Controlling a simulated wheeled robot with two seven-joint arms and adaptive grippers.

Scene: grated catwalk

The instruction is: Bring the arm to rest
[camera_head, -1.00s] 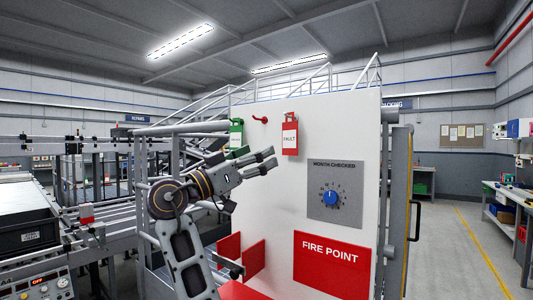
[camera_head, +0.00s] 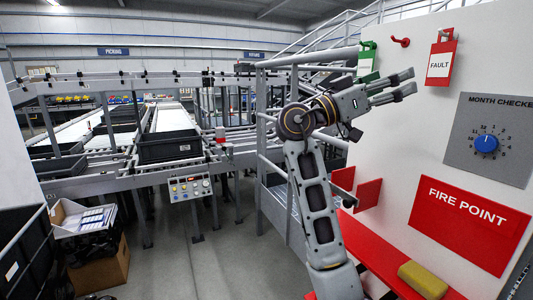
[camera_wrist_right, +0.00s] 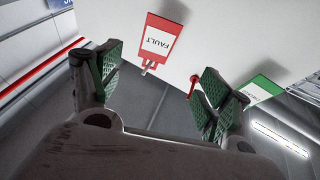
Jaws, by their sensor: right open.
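My right arm (camera_head: 313,185) rises from the bottom of the head view and bends at the top toward the white panel. My right gripper (camera_head: 404,84) is open and empty in front of the panel, below a bare red hook (camera_head: 401,42). A red FAULT tag (camera_head: 440,62) hangs right of the hook, apart from the gripper. A green tag (camera_head: 367,60) hangs left of it. My left gripper is not in view.
The white panel carries a grey dial plate (camera_head: 493,138) and a red FIRE POINT sign (camera_head: 470,217). A red shelf (camera_head: 370,248) with a yellow object (camera_head: 423,279) lies below. Grey railings (camera_head: 263,130) stand beside the arm. Conveyors (camera_head: 130,175) fill the left, with open floor before them.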

